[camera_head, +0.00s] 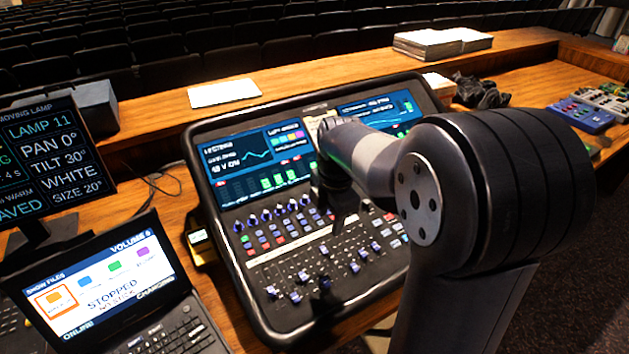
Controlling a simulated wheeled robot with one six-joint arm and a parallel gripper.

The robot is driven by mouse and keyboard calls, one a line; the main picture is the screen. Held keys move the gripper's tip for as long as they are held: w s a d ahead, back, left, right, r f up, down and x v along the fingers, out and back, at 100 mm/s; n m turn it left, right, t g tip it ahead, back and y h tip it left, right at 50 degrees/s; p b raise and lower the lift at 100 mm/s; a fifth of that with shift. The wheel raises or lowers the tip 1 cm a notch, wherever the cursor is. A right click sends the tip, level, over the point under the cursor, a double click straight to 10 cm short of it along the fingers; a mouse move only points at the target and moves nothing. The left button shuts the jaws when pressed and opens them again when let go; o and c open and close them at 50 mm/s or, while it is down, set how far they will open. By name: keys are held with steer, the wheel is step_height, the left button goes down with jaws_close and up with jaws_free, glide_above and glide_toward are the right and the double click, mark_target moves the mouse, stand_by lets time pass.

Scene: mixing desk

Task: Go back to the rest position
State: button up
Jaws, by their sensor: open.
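My gripper (339,212) hangs over the middle of the mixing desk (262,304), pointing down above its rows of knobs and faders. It looks dark and small here, and nothing shows held between its fingers. The jaws are open. I cannot tell from this view how far the fingertips are above the panel. My arm comes in from the right and hides the right part of the desk.
A laptop (100,283) and a monitor (52,155) stand at the left. Papers (223,92) lie on the ledge behind the desk. Stacked books (428,44), a black crumpled item (480,92) and a blue pedal box (580,115) are at the right.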

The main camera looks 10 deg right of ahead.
mark_target(327, 251)
steer(key=f, duration=0.7)
steer(key=w+f+p, duration=0.1)
steer(key=f, duration=0.2)
steer(key=shift+a+f, duration=0.15)
steer(key=shift+f, duration=0.2)
steer(key=shift+s, duration=0.3)
steer(key=shift+s+r, duration=0.1)
steer(key=shift+r, duration=0.05)
